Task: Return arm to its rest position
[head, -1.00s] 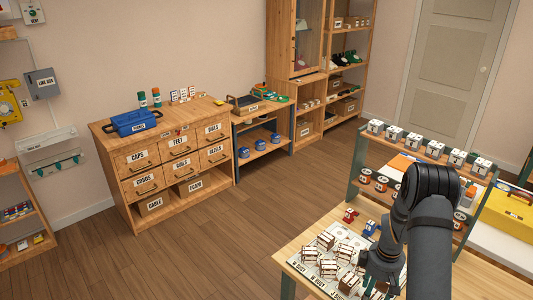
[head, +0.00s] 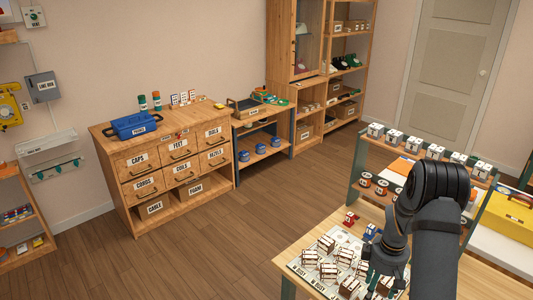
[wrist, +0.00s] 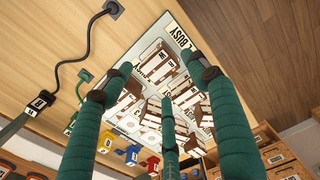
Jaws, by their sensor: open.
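My arm reaches in from the lower right of the head view, bent over the wooden workbench (head: 310,242). My gripper (head: 374,280) hangs above the light board (head: 302,262) with several small white-and-brown boxes on it. In the wrist view, the teal fingers of my gripper (wrist: 160,82) are spread apart, with nothing held between them. Beyond them lie the boxes (wrist: 156,66) on the board, with a "BUSY" label at its edge. From these frames I cannot tell the exact gap between the fingertips and the boxes.
A rack (head: 354,196) with spools and small boxes stands at the bench's back, close to my arm. Red and blue parts (head: 350,218) sit by the board. A yellow case (head: 512,214) is at right. A drawer cabinet (head: 170,172) stands across open floor (head: 190,255).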

